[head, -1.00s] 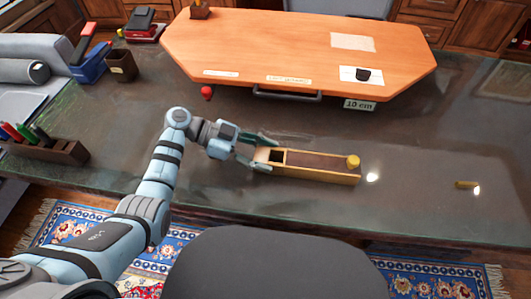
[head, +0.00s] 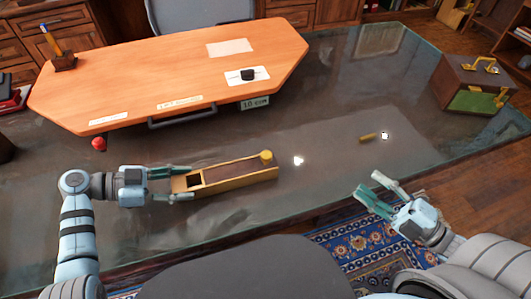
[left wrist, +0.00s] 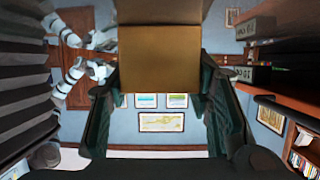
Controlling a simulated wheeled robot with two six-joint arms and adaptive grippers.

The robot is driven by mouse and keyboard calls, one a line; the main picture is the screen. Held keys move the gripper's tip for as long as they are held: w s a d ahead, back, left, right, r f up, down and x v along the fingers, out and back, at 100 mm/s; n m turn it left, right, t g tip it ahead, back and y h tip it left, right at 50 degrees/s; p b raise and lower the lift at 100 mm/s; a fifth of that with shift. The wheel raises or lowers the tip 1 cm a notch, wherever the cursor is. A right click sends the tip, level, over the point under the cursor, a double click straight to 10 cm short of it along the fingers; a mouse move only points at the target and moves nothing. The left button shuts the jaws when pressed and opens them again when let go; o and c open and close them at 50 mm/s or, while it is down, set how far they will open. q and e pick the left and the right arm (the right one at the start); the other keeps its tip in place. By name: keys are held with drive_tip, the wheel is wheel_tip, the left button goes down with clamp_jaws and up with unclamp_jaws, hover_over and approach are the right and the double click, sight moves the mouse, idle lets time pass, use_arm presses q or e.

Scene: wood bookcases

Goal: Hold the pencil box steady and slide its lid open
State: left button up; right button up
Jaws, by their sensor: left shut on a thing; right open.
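The pencil box (head: 212,186) is a long, narrow wooden box lying on the dark desk. Its dark brown lid (head: 222,174) covers most of the top and has a round yellow knob (head: 266,155) at the right end. A small open gap shows at the left end of the top. My left gripper (head: 180,184) is shut on the box's left end, one finger along each long side. In the left wrist view, the box's end (left wrist: 160,58) sits between the two fingers. My right gripper (head: 381,196) is open and empty, right of the box and apart from it.
A small brass-coloured piece (head: 367,137) lies on the desk to the right. An orange raised board (head: 170,75) stands behind the box. A brown and green case (head: 473,86) stands at the far right. The desk between box and right gripper is clear.

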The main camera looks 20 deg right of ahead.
sight(267, 154)
drive_tip(key=w+a+n+g+y, duration=0.1)
drive_tip(key=n, duration=0.2)
drive_tip(key=w+a+r+n+g+y, duration=0.1)
drive_tip(key=a+n+y, duration=0.1)
drive_tip(key=n, duration=0.2)
drive_tip(key=w+a+r+n+g+y, duration=0.1)
drive_tip(key=a+n, duration=0.1)
drive_tip(key=n, duration=0.2)
drive_tip(key=shift+w+a+r+y, duration=0.2)
drive_tip(key=shift+w+y, duration=0.1)
drive_tip(key=shift+w, duration=0.1)
drive_tip(key=w+a+n+g, duration=0.1)
drive_tip(key=w+n, duration=0.1)
drive_tip(key=n, duration=0.2)
drive_tip(key=w+a+f+n+g, duration=0.1)
drive_tip(key=w+a+n, duration=0.1)
drive_tip(key=n, duration=0.3)
drive_tip(key=w+a+f+n+g, duration=0.1)
drive_tip(key=w+a+n+g, duration=0.1)
drive_tip(key=n, duration=0.3)
drive_tip(key=shift+w+f, duration=0.1)
drive_tip(key=shift+w, duration=0.2)
drive_tip(key=shift+n, duration=0.4)
drive_tip(key=x, duration=1.2)
drive_tip(key=shift+f, duration=0.15)
clamp_jaws()
